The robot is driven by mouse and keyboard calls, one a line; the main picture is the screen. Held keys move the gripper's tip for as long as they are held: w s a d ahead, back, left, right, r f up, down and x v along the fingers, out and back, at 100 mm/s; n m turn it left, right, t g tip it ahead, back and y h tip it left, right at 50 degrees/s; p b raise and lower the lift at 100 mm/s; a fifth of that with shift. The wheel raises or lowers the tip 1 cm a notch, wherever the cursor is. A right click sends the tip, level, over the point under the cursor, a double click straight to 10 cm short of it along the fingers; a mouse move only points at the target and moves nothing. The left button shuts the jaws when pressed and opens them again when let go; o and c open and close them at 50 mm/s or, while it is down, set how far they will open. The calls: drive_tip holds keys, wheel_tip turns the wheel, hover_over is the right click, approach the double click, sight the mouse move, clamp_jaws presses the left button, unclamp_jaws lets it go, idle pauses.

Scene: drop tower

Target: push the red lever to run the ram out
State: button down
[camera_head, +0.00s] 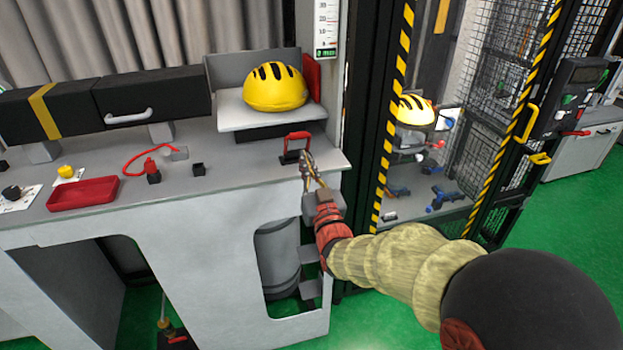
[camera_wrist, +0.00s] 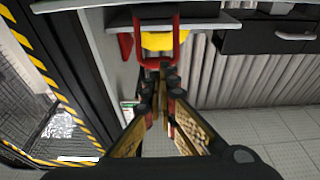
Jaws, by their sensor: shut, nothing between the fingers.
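The red lever (camera_head: 298,135) is a U-shaped red handle on a small black base near the right end of the grey bench. It stands upright in front of the shelf with the yellow helmet. In the wrist view the lever (camera_wrist: 139,42) shows upside down just beyond the fingertips. My gripper (camera_head: 307,158) is shut and empty, just in front of and slightly right of the lever. In the wrist view the tips of my gripper (camera_wrist: 161,72) overlap the crossbar; I cannot tell whether they touch it. The ram cannot be made out.
A yellow helmet (camera_head: 275,87) sits on a white shelf behind the lever. A red tray (camera_head: 83,193), a yellow button (camera_head: 66,171) and a red knob (camera_head: 151,165) are farther left on the bench. A striped post (camera_head: 393,130) of the caged tower stands close on the right.

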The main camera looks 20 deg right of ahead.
sight(298, 138)
drive_tip(key=b+x, duration=0.1)
drive_tip(key=x, duration=0.4)
drive_tip(key=shift+w, duration=0.3)
drive_tip(key=shift+r, duration=0.15)
drive_tip(key=shift+w+r+g+p, duration=0.25)
drive_tip(key=shift+g+p, duration=0.15)
drive_tip(key=shift+p, duration=0.35)
